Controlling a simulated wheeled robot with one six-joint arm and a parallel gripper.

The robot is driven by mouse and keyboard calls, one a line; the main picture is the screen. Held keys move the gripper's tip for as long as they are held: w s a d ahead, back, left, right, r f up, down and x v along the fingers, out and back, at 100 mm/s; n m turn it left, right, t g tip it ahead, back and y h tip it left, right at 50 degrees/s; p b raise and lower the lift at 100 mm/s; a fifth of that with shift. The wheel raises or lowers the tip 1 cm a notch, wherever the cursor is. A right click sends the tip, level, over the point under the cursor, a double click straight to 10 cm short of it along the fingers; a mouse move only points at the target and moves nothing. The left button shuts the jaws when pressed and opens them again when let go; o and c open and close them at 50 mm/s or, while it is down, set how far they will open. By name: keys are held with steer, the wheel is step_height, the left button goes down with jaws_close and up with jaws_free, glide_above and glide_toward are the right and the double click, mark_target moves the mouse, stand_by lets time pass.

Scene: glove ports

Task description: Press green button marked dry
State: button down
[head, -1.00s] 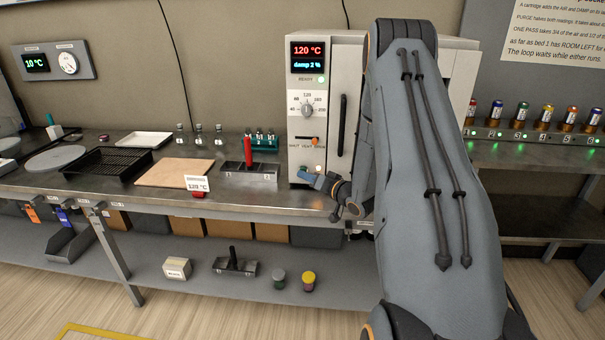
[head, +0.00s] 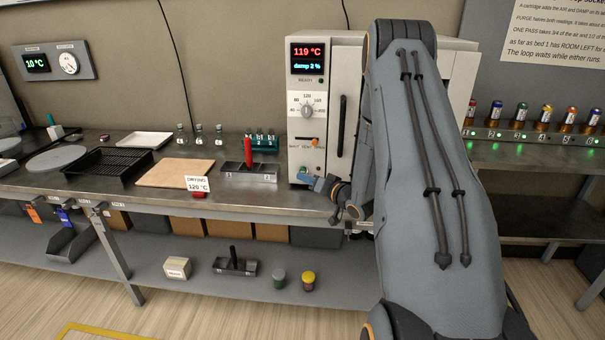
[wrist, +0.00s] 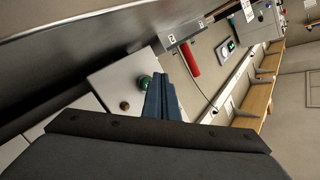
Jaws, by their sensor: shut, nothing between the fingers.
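The white oven (head: 329,60) stands on the bench, with a red display reading 119 °C and a blue line reading damp 2 %. The round green button (head: 303,171) is low on its front panel, partly covered by my gripper. It shows in the wrist view (wrist: 145,82) as a green knob, beside a small brown one (wrist: 125,106). Any word on the button is too small to read. My gripper (head: 309,180) is shut and empty, its blue fingers (wrist: 159,80) just right of the green button in the wrist view. I cannot tell whether they touch it.
The oven's dial (head: 307,111) and orange lever (head: 315,142) sit above the button. A metal holder with a red handle (head: 248,152) stands left of the oven. A card (head: 197,184) stands at the bench's front edge. My arm hides the oven's right part.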

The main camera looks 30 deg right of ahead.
steer(key=shift+s+a+p, duration=0.45)
steer(key=shift+s+a, duration=0.1)
steer(key=shift+s, duration=0.25)
steer(key=shift+s+a+p, duration=0.4)
steer(key=shift+s+a, duration=0.15)
steer(key=shift+s, duration=0.3)
steer(key=shift+s+a+p, duration=0.45)
steer(key=shift+s+a, duration=0.1)
steer(key=shift+s, duration=0.25)
steer(key=shift+w+a+r, duration=0.15)
steer(key=s+a+r+n+g+h, duration=0.1)
steer(key=s+a+r+g, duration=0.2)
steer(key=s, duration=0.7)
steer(key=s+a+r+n+g+h, duration=0.1)
steer(key=s+a+r+n+g, duration=0.1)
steer(key=s+a+g, duration=0.5)
steer(key=s+a+r+n+g+h, duration=0.1)
steer(key=s+a+r+n+g, duration=0.1)
steer(key=s+a+g, duration=0.3)
steer(key=s+a+r, duration=0.1)
steer(key=s+a, duration=0.3)
steer(key=s, duration=0.3)
steer(key=shift+s+a+r, duration=0.2)
steer(key=shift+s+r, duration=0.15)
steer(key=shift+s, duration=0.05)
